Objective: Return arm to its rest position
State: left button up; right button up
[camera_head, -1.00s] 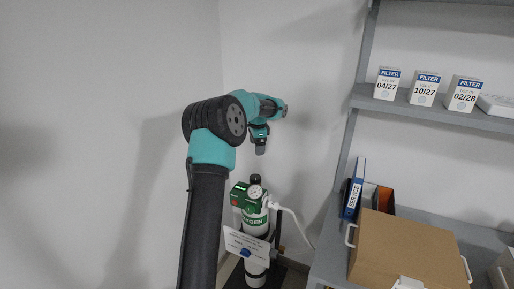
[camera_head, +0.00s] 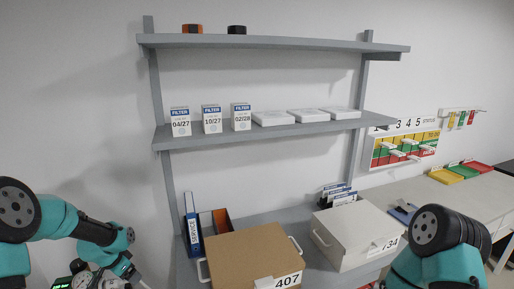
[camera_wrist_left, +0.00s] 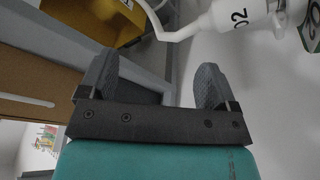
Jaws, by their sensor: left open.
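My left gripper (camera_head: 131,275) is at the lower left of the head view, next to the oxygen cylinder's green regulator (camera_head: 62,284), which is cut by the bottom edge. In the left wrist view my left gripper (camera_wrist_left: 155,84) is open, its two dark fingers wide apart with nothing between them. The white oxygen cylinder (camera_wrist_left: 242,14) marked O2 shows beyond the fingertips. My right arm (camera_head: 443,250) comes in at the lower right of the head view; its gripper is not seen.
A grey shelf unit (camera_head: 270,42) stands on the bench with three filter boxes (camera_head: 212,122). A brown box (camera_head: 252,258) labelled 407, a white box (camera_head: 358,238) and a blue binder (camera_head: 193,225) are below. A status board (camera_head: 404,148) hangs at right.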

pick_arm(q)
jog(key=s+d+f+n+g+h, duration=0.1)
jog(key=s+d+f+n, duration=0.2)
jog(key=s+d+f, duration=0.6)
jog(key=s+d+f+n+g+h, duration=0.1)
jog(key=s+d+f+n, duration=0.3)
jog(key=s+d+f, duration=0.5)
jog(key=s+d, duration=0.4)
jog(key=d, duration=0.3)
jog(key=shift+f, duration=0.35)
